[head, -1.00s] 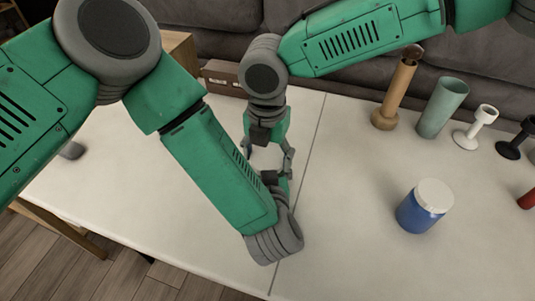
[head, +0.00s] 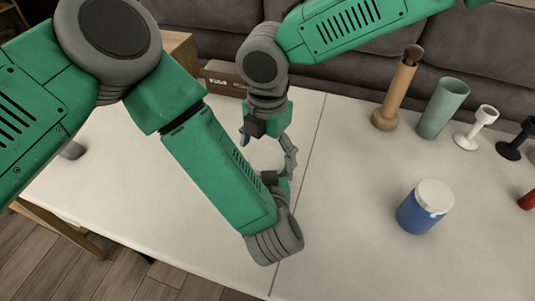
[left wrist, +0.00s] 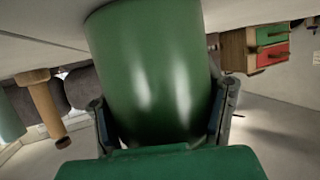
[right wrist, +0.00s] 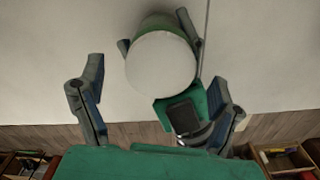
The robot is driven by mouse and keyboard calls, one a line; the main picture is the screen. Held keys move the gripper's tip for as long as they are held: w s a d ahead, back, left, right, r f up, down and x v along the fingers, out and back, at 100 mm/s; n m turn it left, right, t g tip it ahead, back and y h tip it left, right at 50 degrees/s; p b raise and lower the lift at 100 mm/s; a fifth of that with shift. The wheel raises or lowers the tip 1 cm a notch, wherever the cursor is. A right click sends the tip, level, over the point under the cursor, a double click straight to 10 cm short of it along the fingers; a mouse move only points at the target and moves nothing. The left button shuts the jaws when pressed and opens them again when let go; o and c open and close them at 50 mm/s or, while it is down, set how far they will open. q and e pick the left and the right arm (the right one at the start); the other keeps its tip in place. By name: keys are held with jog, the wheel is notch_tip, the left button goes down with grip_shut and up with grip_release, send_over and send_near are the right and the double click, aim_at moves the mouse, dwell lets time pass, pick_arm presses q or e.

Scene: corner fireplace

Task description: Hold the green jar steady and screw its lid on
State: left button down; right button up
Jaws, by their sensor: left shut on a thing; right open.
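The green jar (left wrist: 150,75) fills the middle of the left wrist view. My left gripper (left wrist: 162,108) is shut on it, one finger on each side. In the right wrist view the white lid (right wrist: 160,62) sits on top of the jar, with the jar's green side (right wrist: 163,22) showing behind it. Whether the lid is fully screwed down cannot be told. My right gripper (right wrist: 156,72) is open, its fingers apart on either side of the lid and not touching it. In the head view my right gripper (head: 267,150) is over the lid, and my left forearm hides most of the jar.
A blue jar with a white lid (head: 425,207) stands on the white table (head: 350,245) at the right. Behind it are a wooden post (head: 396,92), a pale green cup (head: 442,107), a white stand (head: 476,127) and a black one (head: 517,140).

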jog(key=shift+r, duration=1.35)
jog(key=shift+c, duration=0.4)
jog(key=shift+r+n, duration=1.7)
jog(key=shift+r, duration=0.05)
jog(key=shift+f, duration=0.1)
jog(key=shift+f, duration=3.95)
